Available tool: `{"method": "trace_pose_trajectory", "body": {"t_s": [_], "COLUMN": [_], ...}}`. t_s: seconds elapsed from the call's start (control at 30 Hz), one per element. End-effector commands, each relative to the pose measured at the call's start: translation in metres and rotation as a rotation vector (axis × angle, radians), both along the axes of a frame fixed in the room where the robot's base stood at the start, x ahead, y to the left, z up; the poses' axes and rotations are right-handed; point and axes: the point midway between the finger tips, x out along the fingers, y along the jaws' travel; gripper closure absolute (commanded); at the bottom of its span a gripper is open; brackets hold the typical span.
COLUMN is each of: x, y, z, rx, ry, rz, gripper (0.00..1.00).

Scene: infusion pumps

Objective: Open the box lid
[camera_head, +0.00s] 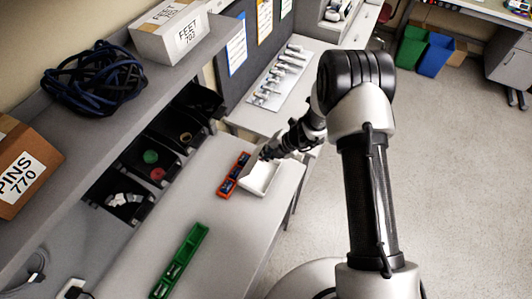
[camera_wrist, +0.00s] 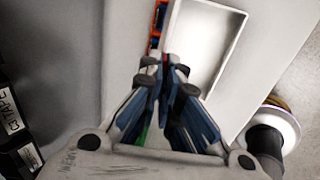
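A white box (camera_head: 260,178) with a pale rim lies on the grey worktop, beside an orange bin strip. In the wrist view the white box (camera_wrist: 207,42) shows as a rimmed rectangle, and its inside looks empty. No separate lid can be made out. My gripper (camera_head: 265,155) is at the box's far-left corner in the head view. In the wrist view my gripper's fingertips (camera_wrist: 165,66) are close together just off the box's left rim. Whether they touch the rim or pinch something thin cannot be told.
The orange strip (camera_head: 233,176) and a green strip (camera_head: 181,262) hold small parts on the worktop. Black bins (camera_head: 130,205) stand under the shelf at left. The worktop between the strips is clear. A rear table holds a panel of syringe-like items (camera_head: 280,77).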

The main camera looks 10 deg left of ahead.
Motion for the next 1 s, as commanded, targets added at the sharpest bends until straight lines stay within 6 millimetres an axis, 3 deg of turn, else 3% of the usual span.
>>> {"method": "trace_pose_trajectory", "body": {"t_s": [0.37, 0.4, 0.67, 1.0], "x": [0.0002, 0.0002, 0.0001, 0.0000], "y": [0.0001, 0.0001, 0.0001, -0.0005], "z": [0.0003, 0.0003, 0.0002, 0.0015], "rx": [0.001, 0.001, 0.000, 0.000], "ry": [0.000, 0.000, 0.000, 0.000], "rz": [0.000, 0.000, 0.000, 0.000], "gripper": [1.00, 0.94, 0.76, 0.76]}}
